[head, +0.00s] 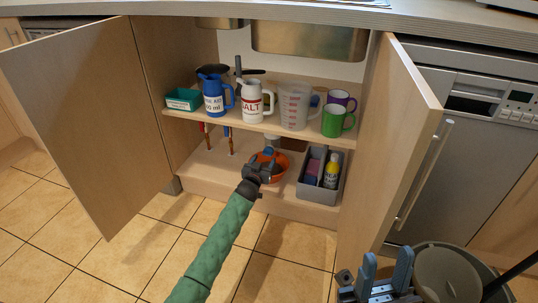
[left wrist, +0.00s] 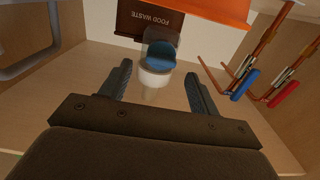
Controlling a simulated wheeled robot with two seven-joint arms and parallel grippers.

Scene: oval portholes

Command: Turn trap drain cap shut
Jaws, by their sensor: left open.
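In the left wrist view a blue round cap (left wrist: 162,54) sits at a clear trap body with a white collar (left wrist: 155,78). Only part of the cap shows, and its turn position cannot be told. My left gripper (left wrist: 158,78) is open, with one finger on each side of the trap in that view; no contact is visible. In the head view my left gripper (head: 263,165) reaches into the lower cabinet, over an orange bowl (head: 282,172), and hides much of the trap. My right gripper (head: 387,260) is open and empty at the bottom right, outside the cabinet.
A grey bin with bottles (head: 318,190) stands right of the bowl. The shelf (head: 255,124) above holds jugs and mugs. Pipes with red and blue valves (left wrist: 265,85) are near the trap. The open doors (head: 90,120) (head: 402,140) flank the opening. A brown "FOOD WASTE" box (left wrist: 150,22) is behind.

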